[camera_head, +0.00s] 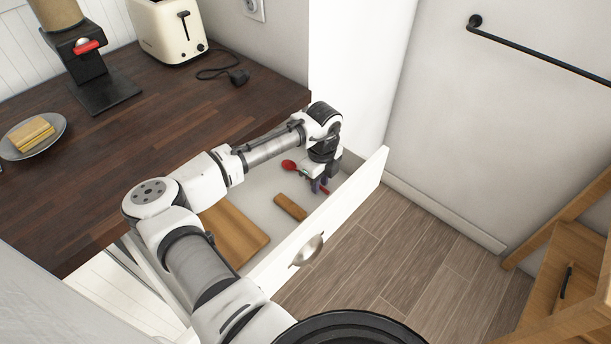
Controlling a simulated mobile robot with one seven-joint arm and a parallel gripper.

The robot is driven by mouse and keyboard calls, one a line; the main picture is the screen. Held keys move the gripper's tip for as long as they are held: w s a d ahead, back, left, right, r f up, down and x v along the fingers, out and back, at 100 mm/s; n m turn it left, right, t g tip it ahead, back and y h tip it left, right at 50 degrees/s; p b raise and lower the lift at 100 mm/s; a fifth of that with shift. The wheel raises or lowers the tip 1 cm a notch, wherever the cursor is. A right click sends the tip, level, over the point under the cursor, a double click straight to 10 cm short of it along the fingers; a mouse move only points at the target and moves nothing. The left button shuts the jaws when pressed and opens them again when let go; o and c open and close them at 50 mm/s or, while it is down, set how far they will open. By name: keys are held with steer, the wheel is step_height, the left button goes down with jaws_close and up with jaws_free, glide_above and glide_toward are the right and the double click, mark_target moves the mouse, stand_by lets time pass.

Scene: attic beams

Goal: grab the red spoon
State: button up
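The red spoon (289,166) lies in the open white drawer (330,212), its round bowl showing to the left of my gripper. A red strip (326,191), likely its handle end, shows to the right of the fingers. My gripper (319,186) points down inside the drawer, over the middle of the spoon. The gripper hides the spoon's middle. The fingers are small here, and I cannot tell whether they are apart or closed on the handle.
A wooden board (232,236) and a wooden-handled utensil (290,207) lie in the drawer. The drawer front has a metal handle (307,250). The dark countertop (190,110) holds a toaster (167,30), a coffee grinder (92,70) and a plate (58,122). A wall stands close behind my gripper.

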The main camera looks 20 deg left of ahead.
jaws_close()
steer(key=shift+r, duration=0.1)
